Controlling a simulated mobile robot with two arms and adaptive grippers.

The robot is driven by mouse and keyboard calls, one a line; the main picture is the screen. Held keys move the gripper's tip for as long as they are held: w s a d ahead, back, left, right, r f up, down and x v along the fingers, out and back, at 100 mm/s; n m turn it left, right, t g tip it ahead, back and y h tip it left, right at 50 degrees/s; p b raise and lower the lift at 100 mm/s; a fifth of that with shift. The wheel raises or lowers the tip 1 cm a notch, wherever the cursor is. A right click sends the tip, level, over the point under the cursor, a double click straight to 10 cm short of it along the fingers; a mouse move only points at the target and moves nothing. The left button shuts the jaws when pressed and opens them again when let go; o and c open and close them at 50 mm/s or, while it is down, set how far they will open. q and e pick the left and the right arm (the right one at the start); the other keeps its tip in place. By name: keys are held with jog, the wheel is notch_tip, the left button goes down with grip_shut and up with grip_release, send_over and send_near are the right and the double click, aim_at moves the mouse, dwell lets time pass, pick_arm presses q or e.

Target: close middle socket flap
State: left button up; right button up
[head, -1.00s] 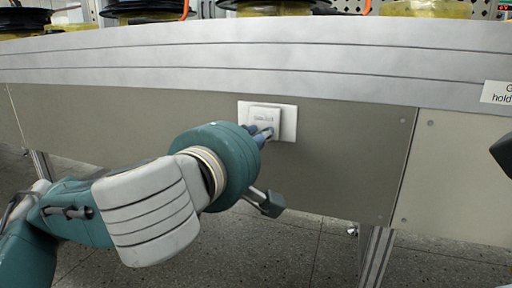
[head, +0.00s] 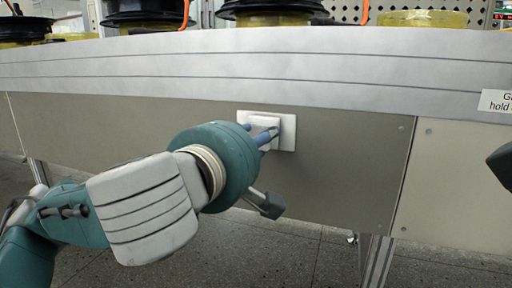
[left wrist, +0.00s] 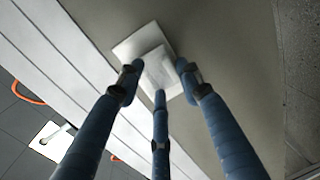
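The socket (head: 287,132) is a white square plate on the grey-brown front panel under the table edge. Its white flap (head: 262,120) shows above and behind my left fingers; I cannot tell whether it lies fully flat. My left gripper (head: 264,136) is at the socket, its blue fingers in front of the flap and hiding part of it. In the left wrist view the left gripper's (left wrist: 157,82) three fingers are spread apart, with the flap (left wrist: 156,66) between and beyond their tips. It holds nothing. A dark part, probably of my right gripper (head: 502,164), shows at the right edge.
The pale grey table edge (head: 330,65) runs above the panel. Black and yellow round parts (head: 270,10) stand on the table. A metal leg (head: 375,262) stands below. A label (head: 497,101) is at the right. The panel right of the socket is clear.

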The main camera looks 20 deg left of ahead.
pick_arm(q)
jog(key=o, duration=1.1)
jog(key=r, duration=0.8)
jog(key=shift+s+a+r, duration=0.1)
jog(key=shift+a+r, duration=0.1)
jog(key=shift+s+r, duration=0.15)
jog(key=shift+r, duration=0.4)
jog(key=shift+s+d+f+g, duration=0.1)
jog(key=shift+f+g, duration=0.05)
jog(key=shift+f, duration=0.4)
jog(key=shift+d+f+g, duration=0.1)
jog(key=shift+f+g, duration=0.05)
jog(key=shift+f, duration=0.35)
jog(key=shift+s+r+p, duration=0.5)
jog(key=shift+s+r, duration=0.1)
jog(key=shift+s, duration=0.1)
jog(key=shift+c, duration=0.9)
jog(key=shift+s+r, duration=0.25)
jog(key=shift+s, duration=0.15)
jog(key=c, duration=0.9)
jog(key=shift+s+d+r+p, duration=0.15)
jog(key=shift+s+r+p, duration=0.35)
jog(key=shift+p, duration=0.15)
jog(key=s+r+p, duration=0.3)
jog(key=s+r, duration=0.2)
jog(key=shift+s+p, duration=0.35)
jog(key=shift+p, duration=0.05)
